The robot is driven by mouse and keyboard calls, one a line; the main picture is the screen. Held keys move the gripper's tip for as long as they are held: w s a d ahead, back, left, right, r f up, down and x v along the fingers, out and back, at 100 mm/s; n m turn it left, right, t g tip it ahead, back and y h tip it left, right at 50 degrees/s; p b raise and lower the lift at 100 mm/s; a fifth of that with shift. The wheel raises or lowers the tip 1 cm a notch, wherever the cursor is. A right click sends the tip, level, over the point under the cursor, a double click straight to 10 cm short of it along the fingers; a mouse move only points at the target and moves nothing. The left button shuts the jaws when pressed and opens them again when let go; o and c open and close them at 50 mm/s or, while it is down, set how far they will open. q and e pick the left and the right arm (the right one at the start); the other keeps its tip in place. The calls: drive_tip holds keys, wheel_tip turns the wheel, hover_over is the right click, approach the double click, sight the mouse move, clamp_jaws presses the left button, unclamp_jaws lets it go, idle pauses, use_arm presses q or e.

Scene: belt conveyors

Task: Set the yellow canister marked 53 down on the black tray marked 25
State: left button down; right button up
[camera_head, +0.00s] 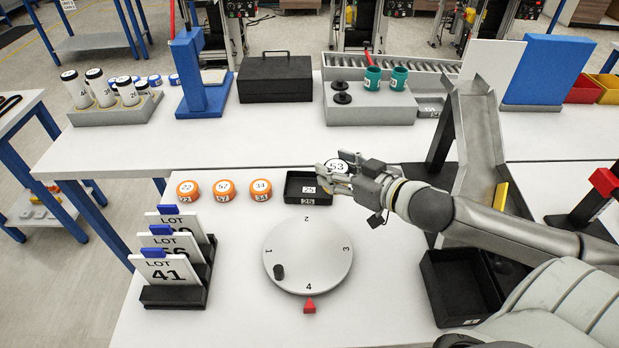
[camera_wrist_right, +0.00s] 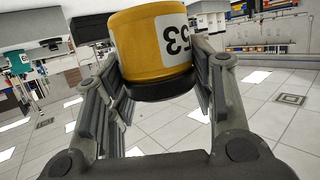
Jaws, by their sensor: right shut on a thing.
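The yellow canister marked 53 shows in the right wrist view (camera_wrist_right: 150,50), between the fingers of my right gripper (camera_wrist_right: 160,95). In the head view only its white round top (camera_head: 336,165) marked 53 shows clearly. My right gripper (camera_head: 340,178) is shut on it, over the right side of the black tray marked 25 (camera_head: 306,200). The tray's right end is partly hidden by the gripper. I cannot tell how high the canister is above the tray. My left gripper is not in view.
Orange canisters marked 22 (camera_head: 187,190), 57 (camera_head: 222,189) and 34 (camera_head: 260,190) stand left of the tray. A numbered grey turntable (camera_head: 325,270) lies in front. A rack of LOT cards (camera_head: 175,297) stands at left. A metal chute (camera_head: 480,130) is at right.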

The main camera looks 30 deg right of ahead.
drive_tip(key=w+f, duration=0.2)
drive_tip(key=w, duration=0.1)
drive_tip(key=w+f+p, duration=0.1)
drive_tip(key=w+f, duration=0.2)
drive_tip(key=w, duration=0.1)
drive_tip(key=w+f+p, duration=0.1)
drive_tip(key=w+f, duration=0.2)
drive_tip(key=w, duration=0.1)
drive_tip(key=shift+a, duration=0.25)
drive_tip(key=shift+w+a+f, duration=0.1)
drive_tip(key=shift+w+f, duration=0.2)
drive_tip(key=shift+f, duration=0.25)
wheel_tip(320, 180, down, 2)
drive_tip(key=shift+p, duration=0.6)
drive_tip(key=shift+f, duration=0.4)
